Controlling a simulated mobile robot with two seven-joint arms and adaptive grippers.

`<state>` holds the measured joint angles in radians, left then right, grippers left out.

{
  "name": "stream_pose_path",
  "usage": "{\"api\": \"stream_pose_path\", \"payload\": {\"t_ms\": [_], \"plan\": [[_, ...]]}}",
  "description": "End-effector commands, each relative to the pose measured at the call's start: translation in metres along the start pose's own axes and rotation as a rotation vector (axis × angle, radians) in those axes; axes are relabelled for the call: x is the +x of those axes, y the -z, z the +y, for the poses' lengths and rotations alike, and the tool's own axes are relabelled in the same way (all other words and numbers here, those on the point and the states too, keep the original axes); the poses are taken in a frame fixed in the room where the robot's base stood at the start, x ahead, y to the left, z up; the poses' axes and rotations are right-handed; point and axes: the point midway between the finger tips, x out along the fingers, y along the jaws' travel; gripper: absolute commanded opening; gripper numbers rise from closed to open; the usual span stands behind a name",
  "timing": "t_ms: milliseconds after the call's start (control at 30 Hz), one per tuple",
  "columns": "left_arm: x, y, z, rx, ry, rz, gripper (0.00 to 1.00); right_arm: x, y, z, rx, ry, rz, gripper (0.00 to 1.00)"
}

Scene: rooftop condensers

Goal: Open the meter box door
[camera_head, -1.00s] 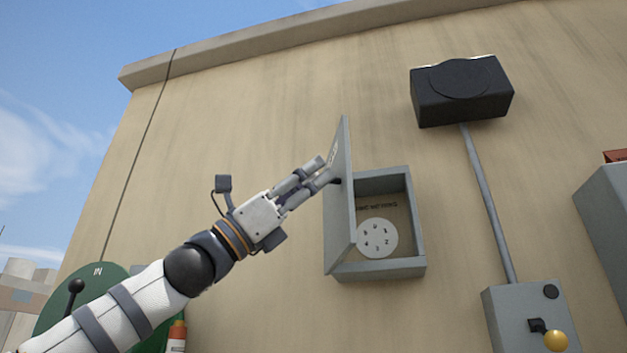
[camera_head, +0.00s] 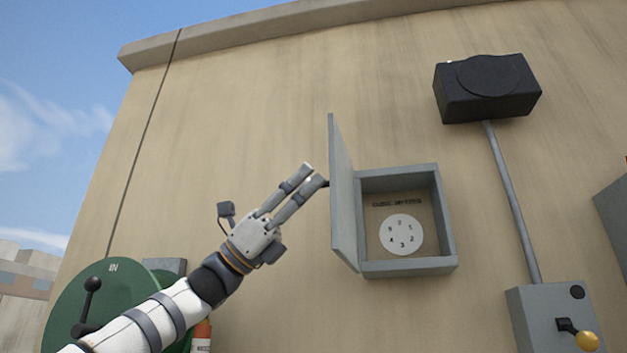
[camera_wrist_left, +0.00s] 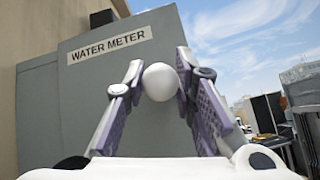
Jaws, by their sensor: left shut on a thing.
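The grey meter box (camera_head: 448,225) is fixed to the wall, its inside and a white numbered dial (camera_head: 401,234) in plain sight. Its door (camera_head: 342,200) is hinged on the left and stands out from the wall, seen nearly edge-on. In the left wrist view the door's outer face (camera_wrist_left: 85,95) bears a WATER METER label (camera_wrist_left: 110,42). My left gripper (camera_head: 314,174) is at the door's outer side, shut on the round pale knob (camera_wrist_left: 160,82), which sits between the fingers. The knob is mostly hidden in the head view. My right gripper is not in view.
A black box (camera_head: 487,88) is on the wall at upper right, with a conduit (camera_head: 510,200) down to a grey switch box (camera_head: 555,318) with a yellow-knobbed lever. A green disc (camera_head: 75,300) with a black lever is at lower left. The wall left of the door is clear.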

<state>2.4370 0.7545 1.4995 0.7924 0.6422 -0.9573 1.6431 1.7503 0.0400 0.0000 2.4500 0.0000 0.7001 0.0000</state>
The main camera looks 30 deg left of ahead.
Motion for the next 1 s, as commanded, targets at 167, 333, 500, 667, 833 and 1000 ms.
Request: {"api": "stream_pose_path", "payload": {"t_ms": [167, 333, 500, 667, 833, 1000], "plan": [[-0.001, -0.003, 0.000, -0.011, 0.012, -0.005, 0.00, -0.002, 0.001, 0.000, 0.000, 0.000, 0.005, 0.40], [-0.002, -0.003, 0.000, -0.015, 0.014, -0.005, 0.00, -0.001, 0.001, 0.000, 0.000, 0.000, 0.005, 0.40], [-0.002, -0.003, 0.000, -0.015, 0.014, -0.005, 0.00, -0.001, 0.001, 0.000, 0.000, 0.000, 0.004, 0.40], [-0.002, -0.003, 0.000, -0.014, 0.014, -0.004, 0.46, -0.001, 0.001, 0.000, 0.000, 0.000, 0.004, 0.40], [-0.002, -0.002, 0.001, -0.014, 0.013, -0.004, 0.46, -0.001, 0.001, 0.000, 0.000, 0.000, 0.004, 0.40], [-0.011, -0.003, 0.002, -0.013, 0.010, -0.004, 0.46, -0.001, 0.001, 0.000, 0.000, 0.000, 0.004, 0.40]]}}
